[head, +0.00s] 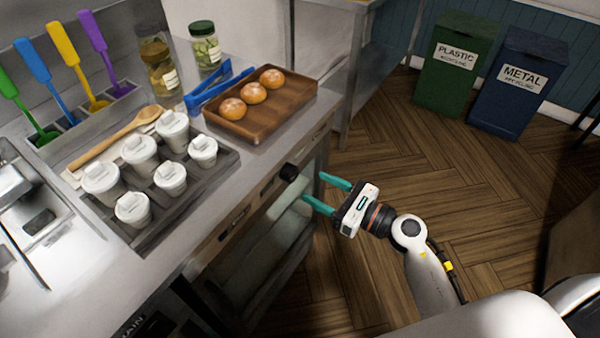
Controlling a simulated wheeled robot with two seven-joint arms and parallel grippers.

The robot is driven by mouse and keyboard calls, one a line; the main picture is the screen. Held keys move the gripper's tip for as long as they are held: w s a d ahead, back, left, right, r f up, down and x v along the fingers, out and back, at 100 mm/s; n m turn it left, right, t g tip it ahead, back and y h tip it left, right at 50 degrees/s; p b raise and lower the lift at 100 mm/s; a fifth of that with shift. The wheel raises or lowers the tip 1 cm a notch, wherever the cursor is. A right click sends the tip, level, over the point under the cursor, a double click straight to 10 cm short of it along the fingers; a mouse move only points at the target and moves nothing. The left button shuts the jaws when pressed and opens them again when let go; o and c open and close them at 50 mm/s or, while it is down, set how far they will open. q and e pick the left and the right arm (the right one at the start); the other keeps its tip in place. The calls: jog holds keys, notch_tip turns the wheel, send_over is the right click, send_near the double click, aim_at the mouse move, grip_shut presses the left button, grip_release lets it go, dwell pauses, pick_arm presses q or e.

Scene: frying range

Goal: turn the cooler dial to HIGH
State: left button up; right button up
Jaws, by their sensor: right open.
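The cooler dial (289,172) is a small black knob on the front strip below the counter edge, above the cooler's glass door (262,255). Its markings are too small to read, so its setting cannot be told. My right gripper (320,191) has two teal fingers, spread open and empty. The fingers point left toward the cooler front, just right of the dial and a little lower in the picture. They appear apart from the dial. My left gripper is not in view.
The counter (265,160) holds a wooden tray (246,127) with three buns, a dark tray (222,178) of several lidded white cups, jars, blue tongs (215,90) and coloured utensils. Green (452,85) and blue (508,105) recycling bins stand at the back right. The wooden floor between is clear.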

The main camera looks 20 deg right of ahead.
aim_at(295, 176)
jog(key=x, duration=0.5)
jog(key=shift+w+a+p, duration=0.25)
jog(key=shift+w+p, duration=0.05)
jog(key=shift+p, duration=0.05)
jog(key=c, duration=1)
